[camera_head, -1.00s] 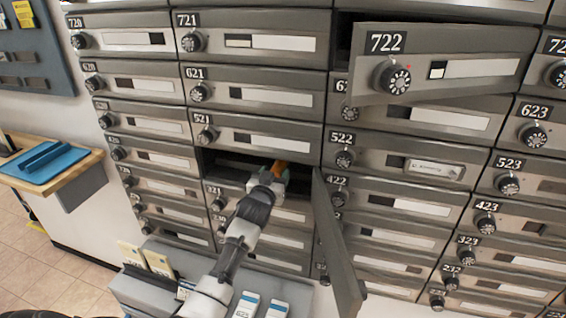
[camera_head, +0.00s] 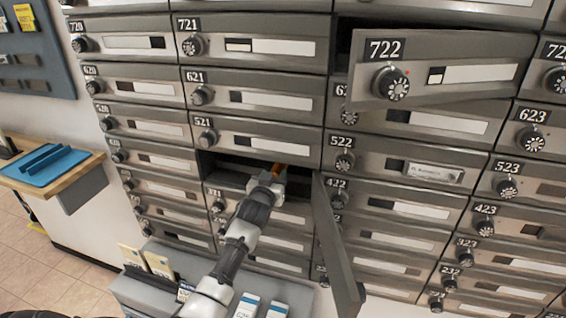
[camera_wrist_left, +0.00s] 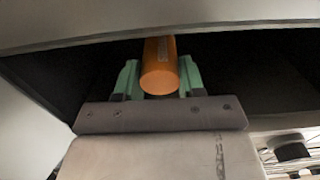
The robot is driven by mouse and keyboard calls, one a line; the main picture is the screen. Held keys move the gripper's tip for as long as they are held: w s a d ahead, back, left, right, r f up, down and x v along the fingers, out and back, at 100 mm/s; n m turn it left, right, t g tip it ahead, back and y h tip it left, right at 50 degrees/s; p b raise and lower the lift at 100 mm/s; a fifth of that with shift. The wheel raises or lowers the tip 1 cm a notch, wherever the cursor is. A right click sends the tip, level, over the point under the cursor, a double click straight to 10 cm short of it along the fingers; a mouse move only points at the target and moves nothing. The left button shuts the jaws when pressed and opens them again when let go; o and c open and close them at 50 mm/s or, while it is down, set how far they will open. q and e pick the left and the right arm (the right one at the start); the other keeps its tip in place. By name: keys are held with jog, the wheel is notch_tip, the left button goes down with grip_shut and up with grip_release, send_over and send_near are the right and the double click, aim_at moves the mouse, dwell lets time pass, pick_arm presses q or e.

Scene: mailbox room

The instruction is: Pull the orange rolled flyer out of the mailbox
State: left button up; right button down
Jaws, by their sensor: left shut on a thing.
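The orange rolled flyer (camera_wrist_left: 159,68) shows end-on in the left wrist view, between the two green fingers. It also shows as a small orange bit in the head view (camera_head: 278,168). My left gripper (camera_head: 272,177) is shut on the flyer at the opening of the mailbox (camera_head: 228,169) below 521. In the wrist view, the left gripper (camera_wrist_left: 159,80) has a finger on each side of the roll. The flyer's far part is hidden inside the dark compartment. My right gripper is not in view.
The open mailbox door (camera_head: 335,245) hangs just right of the opening. Door 722 (camera_head: 436,66) stands ajar at the upper right. A grey counter (camera_head: 150,295) with cards lies below, and a wooden shelf with a blue tray (camera_head: 48,163) is at left.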

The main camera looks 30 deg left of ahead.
pick_arm(q)
jog(key=shift+s+d+r+p, duration=0.1)
jog(key=shift+s+p, duration=0.2)
jog(key=p+v, duration=1)
jog(key=v, duration=0.9)
jog(key=shift+s, duration=0.25)
